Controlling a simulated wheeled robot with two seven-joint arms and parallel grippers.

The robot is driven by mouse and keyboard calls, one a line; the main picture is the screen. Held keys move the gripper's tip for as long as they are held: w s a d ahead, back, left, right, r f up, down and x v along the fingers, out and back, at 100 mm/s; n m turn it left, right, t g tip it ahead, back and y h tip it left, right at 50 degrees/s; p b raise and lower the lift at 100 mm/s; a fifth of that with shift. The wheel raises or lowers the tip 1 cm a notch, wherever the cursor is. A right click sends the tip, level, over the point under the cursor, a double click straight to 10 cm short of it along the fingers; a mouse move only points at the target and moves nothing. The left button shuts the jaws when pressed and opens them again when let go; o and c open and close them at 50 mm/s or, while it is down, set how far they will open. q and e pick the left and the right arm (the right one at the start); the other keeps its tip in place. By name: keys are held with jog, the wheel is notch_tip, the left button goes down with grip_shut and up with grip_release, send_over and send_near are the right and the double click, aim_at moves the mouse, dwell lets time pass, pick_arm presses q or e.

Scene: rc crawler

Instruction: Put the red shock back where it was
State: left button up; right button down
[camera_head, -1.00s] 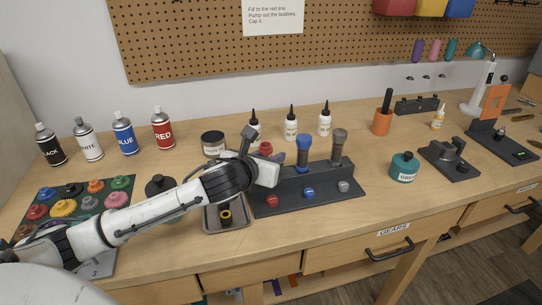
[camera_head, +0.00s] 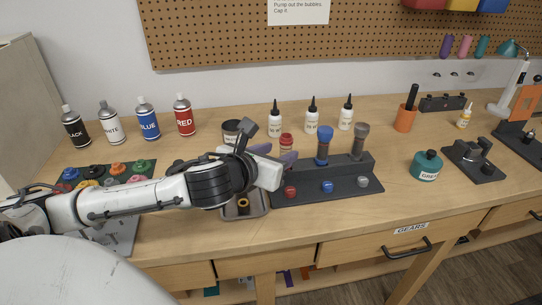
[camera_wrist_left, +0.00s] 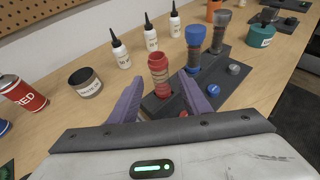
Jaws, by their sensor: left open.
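The red shock (camera_head: 286,145) stands upright at the left end of the dark stand (camera_head: 345,188), in line with the blue shock (camera_head: 324,146) and the grey shock (camera_head: 360,142). In the left wrist view the red shock (camera_wrist_left: 159,76) stands at the stand's end, just beyond and between the purple fingertips. My left gripper (camera_head: 276,153) is open, with clear gaps between its fingers and the shock. The fingers also show in the wrist view (camera_wrist_left: 160,82). The foot of the red shock is partly hidden, so its exact seating is hard to see. My right gripper is not in view.
A small tray (camera_head: 260,211) with a ring part lies below my left gripper. Several white bottles (camera_head: 312,117) stand behind the shocks. A dark-lidded jar (camera_wrist_left: 85,83) stands left of the gripper. A teal grease jar (camera_head: 426,166) is to the right.

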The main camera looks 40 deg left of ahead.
pick_arm(q)
jog(key=shift+v, duration=1.8)
